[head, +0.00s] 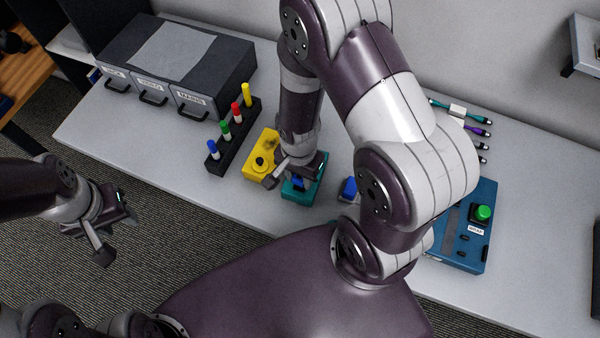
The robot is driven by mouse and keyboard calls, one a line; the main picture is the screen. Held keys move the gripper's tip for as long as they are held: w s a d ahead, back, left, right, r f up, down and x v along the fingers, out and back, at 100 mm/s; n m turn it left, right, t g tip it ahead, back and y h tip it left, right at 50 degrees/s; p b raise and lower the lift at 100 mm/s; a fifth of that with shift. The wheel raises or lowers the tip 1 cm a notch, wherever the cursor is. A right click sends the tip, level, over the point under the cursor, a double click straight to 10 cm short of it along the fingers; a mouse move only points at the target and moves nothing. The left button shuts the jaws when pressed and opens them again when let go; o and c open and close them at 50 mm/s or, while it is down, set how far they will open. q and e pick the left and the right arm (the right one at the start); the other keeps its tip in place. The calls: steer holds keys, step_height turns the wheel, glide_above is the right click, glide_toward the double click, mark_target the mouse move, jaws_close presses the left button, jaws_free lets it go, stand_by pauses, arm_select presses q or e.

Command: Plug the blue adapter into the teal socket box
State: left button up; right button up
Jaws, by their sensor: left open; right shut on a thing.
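The teal socket box (303,196) sits near the front edge of the table, right of the yellow box. My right gripper (296,180) is directly over it, pointing down, and is shut on the blue adapter (299,184). Only a small blue part of the adapter shows at the top of the teal box. The gripper hides most of it and the socket, so I cannot tell whether it is seated or just above. My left gripper (112,230) is open and empty, off the table at the left, above the floor.
A yellow box (261,150) stands close beside the teal box. A black rack (235,138) holds several coloured pegs. A dark drawer unit (180,65) is at the back left. A small blue item (348,189) and a blue panel with a green button (482,213) are at the right.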

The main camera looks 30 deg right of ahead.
steer(key=shift+f, duration=0.15)
steer(key=shift+f+b, duration=0.35)
steer(key=shift+b, duration=0.1)
steer(key=shift+f, duration=0.25)
stand_by(0.3)
steer(key=shift+f+b, duration=0.3)
steer(key=shift+b, duration=0.1)
steer(key=o, duration=1.6)
